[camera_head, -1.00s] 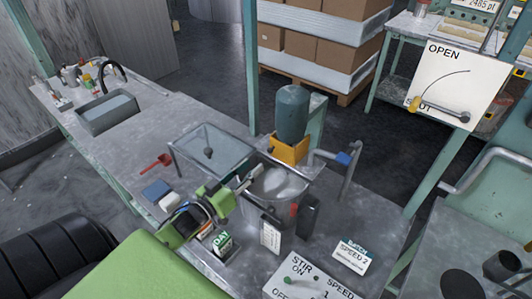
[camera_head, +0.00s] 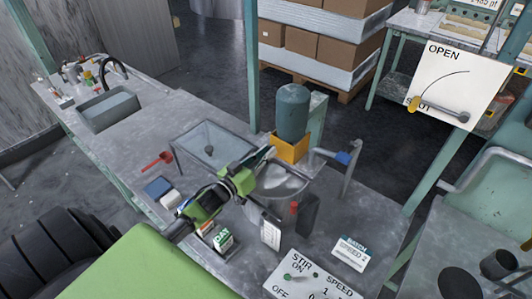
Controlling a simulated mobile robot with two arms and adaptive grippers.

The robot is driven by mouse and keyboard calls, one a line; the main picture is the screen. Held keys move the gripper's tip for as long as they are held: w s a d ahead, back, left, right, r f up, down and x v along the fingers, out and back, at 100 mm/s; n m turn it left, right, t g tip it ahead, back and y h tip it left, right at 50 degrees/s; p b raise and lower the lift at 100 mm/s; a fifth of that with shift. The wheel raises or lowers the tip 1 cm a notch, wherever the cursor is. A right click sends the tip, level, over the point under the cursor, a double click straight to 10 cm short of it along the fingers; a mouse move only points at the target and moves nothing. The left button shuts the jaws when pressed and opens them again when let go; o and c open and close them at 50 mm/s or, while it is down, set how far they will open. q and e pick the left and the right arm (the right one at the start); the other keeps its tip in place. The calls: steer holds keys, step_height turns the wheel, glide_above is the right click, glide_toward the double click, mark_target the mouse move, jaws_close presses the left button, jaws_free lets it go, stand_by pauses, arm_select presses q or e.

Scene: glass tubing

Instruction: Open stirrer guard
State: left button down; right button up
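The stirrer has a teal motor (camera_head: 292,112) on a yellow bracket (camera_head: 291,148), above a round metal vessel (camera_head: 285,186) on the bench. A clear, dark-edged panel or box (camera_head: 195,137) with a dark knob-like spot lies left of the vessel. It may be the guard, but I cannot tell for sure. My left gripper (camera_head: 266,156) reaches over the vessel's left rim, just below the bracket, and partly hides the vessel. Its fingers are too small and overlapped to show whether they are open or hold anything. My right gripper is not in view.
A bent pipe with a blue handle (camera_head: 343,158) stands right of the vessel. A dark block (camera_head: 308,214), a white card (camera_head: 271,232) and a STIR/SPEED panel (camera_head: 312,285) are in front. A red tool (camera_head: 157,160) lies at left. A grey basin (camera_head: 108,110) is farther back.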

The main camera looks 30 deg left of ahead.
arm_select(q)
steer(key=s+n+y, duration=0.1)
steer(key=y, duration=0.1)
steer(key=s+d+n+y+p, duration=0.1)
steer(key=n+y, duration=0.1)
steer(key=d+n+y+p, duration=0.1)
steer(key=y, duration=0.2)
steer(key=shift+s+r+n+g, duration=0.1)
steer(key=shift+s+n+g, duration=0.2)
steer(key=shift+s+g, duration=0.1)
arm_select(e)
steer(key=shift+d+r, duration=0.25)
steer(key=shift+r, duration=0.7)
arm_select(q)
steer(key=c, duration=2)
jaws_free()
steer(key=shift+d, duration=0.1)
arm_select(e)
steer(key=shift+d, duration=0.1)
arm_select(q)
steer(key=v, duration=0.7)
steer(key=shift+s+d, duration=0.1)
steer(key=shift+s, duration=0.2)
